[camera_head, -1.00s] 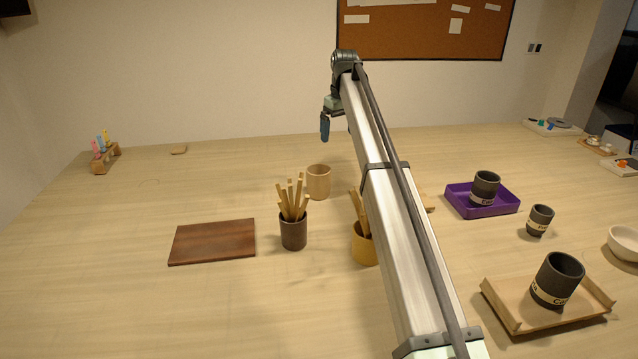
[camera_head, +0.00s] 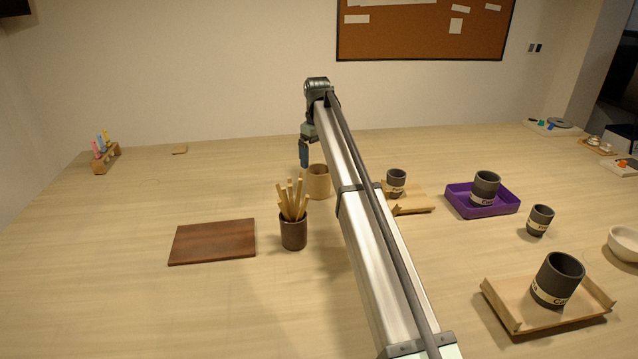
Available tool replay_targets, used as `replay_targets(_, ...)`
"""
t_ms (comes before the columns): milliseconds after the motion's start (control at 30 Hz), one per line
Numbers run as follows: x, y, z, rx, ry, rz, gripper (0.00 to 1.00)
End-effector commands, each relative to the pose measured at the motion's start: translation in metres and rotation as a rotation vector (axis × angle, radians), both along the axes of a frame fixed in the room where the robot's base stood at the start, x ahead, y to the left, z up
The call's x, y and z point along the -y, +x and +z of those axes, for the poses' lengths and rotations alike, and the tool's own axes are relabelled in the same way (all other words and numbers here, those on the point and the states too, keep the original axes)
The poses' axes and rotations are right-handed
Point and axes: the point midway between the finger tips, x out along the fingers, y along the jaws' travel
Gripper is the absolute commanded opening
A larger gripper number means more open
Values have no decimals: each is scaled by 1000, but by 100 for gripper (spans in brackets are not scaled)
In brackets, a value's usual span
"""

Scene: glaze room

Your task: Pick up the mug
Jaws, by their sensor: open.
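My gripper (camera_head: 304,158) hangs above the table's back middle, open, with its blue fingers pointing down. It is at the upper left of a plain tan cup (camera_head: 318,184), which stands upright and appears empty. Several dark grey cups with pale lettered bands are on the right. One stands on a small wooden tray (camera_head: 396,184), one in a purple tray (camera_head: 487,187), one on the bare table (camera_head: 540,220), and one on a larger wooden tray (camera_head: 558,280). I cannot tell which cup is the mug. No handle is visible on any of them.
A dark brown cup of wooden sticks (camera_head: 293,231) stands in front of the tan cup. A brown board (camera_head: 213,242) lies at left. A small rack (camera_head: 106,157) stands at back left, and a white bowl (camera_head: 625,243) is at the right edge. The left front table is clear.

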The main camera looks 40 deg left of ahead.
Motion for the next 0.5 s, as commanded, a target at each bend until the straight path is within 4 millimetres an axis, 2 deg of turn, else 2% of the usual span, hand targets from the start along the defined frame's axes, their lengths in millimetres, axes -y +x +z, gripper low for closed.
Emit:
replay_targets(233,2,-2,-14,0,1,0,100)
replay_targets(500,4,-5,-48,0,0,0,100)
